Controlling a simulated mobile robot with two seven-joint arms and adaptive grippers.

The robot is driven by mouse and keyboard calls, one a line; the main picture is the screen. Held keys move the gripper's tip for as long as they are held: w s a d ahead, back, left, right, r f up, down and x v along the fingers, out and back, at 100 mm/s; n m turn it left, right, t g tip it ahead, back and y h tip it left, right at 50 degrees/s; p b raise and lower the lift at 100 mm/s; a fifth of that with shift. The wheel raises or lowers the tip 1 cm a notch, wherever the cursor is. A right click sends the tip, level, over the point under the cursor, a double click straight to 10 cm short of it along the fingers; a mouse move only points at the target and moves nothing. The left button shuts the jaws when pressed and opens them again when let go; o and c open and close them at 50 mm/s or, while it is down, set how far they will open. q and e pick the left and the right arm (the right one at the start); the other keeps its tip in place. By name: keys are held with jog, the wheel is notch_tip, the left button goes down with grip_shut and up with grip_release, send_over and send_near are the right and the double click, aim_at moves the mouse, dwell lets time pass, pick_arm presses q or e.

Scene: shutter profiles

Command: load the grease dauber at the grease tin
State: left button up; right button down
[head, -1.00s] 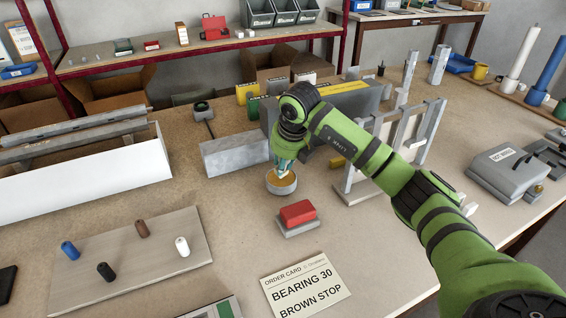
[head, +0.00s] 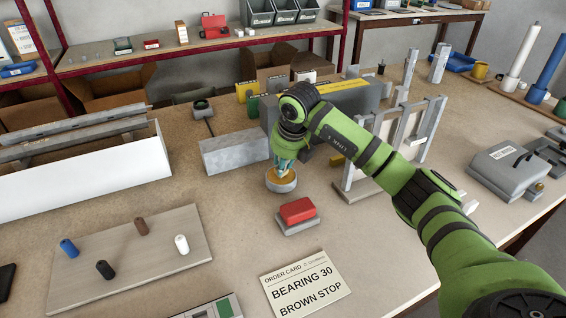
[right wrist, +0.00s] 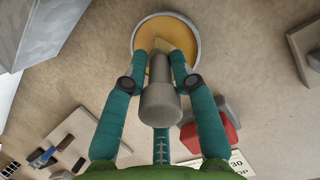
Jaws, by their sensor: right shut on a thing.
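The grease tin (head: 281,186) is a low round grey tin with amber grease, standing on the bench near the middle of the head view. It also shows at the top of the right wrist view (right wrist: 138,32). My right gripper (head: 283,170) points down over the tin. It is shut on the grease dauber (right wrist: 160,100), which has a thick grey handle. The dauber's pale tip lies over the grease inside the rim; I cannot tell how deep it sits. The gripper hides most of the dauber in the head view. My left gripper is not in view.
A red-topped block (head: 297,212) stands just in front of the tin. A grey metal block (head: 235,153) is behind left, and an upright grey rack (head: 400,140) is to the right. A board with several coloured pegs (head: 150,262) and an order card (head: 305,283) lie nearer.

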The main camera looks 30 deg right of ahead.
jog(key=shift+f, duration=0.1)
dwell(0.4)
jog(key=shift+r+p, duration=2.45)
jog(key=shift+r, duration=1.15)
